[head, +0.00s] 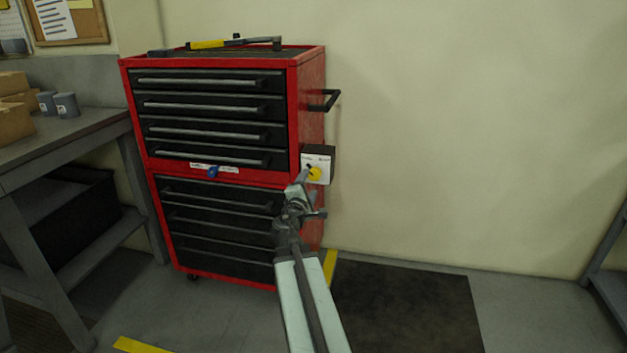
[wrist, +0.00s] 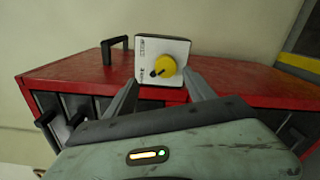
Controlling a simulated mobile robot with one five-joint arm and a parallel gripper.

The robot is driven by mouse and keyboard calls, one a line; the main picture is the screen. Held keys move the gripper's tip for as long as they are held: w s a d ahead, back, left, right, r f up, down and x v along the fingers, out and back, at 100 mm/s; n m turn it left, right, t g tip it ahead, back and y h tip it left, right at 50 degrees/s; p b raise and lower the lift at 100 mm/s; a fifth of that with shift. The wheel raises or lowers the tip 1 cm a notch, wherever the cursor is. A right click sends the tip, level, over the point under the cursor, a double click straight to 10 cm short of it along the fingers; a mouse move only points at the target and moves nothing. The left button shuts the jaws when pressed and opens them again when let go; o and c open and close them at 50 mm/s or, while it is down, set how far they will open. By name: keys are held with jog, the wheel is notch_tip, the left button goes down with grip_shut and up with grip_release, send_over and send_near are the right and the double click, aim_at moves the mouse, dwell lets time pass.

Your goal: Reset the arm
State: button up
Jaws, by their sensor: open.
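My gripper (head: 303,180) is stretched out toward the right side of the red tool cabinet (head: 309,125). A white plate (head: 322,159) on a dark box is fixed to that side and carries a round yellow knob (head: 315,174). In the wrist view my gripper (wrist: 163,88) is open and empty, with one finger to each side of and below the yellow knob (wrist: 166,65). The knob has a dark pointer toward its lower left. Small print on the white plate (wrist: 182,49) is unreadable. I cannot tell whether a finger touches the plate.
A black side handle (head: 325,100) sticks out above the plate. A blue item (head: 213,171) sits on the cabinet front. A yellow-handled tool (head: 215,44) lies on top. A workbench (head: 85,128) stands left. A dark mat (head: 405,305) and bare wall are on the right.

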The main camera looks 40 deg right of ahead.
jog(key=shift+w+a+f, duration=0.1)
jog(key=shift+a, duration=0.4)
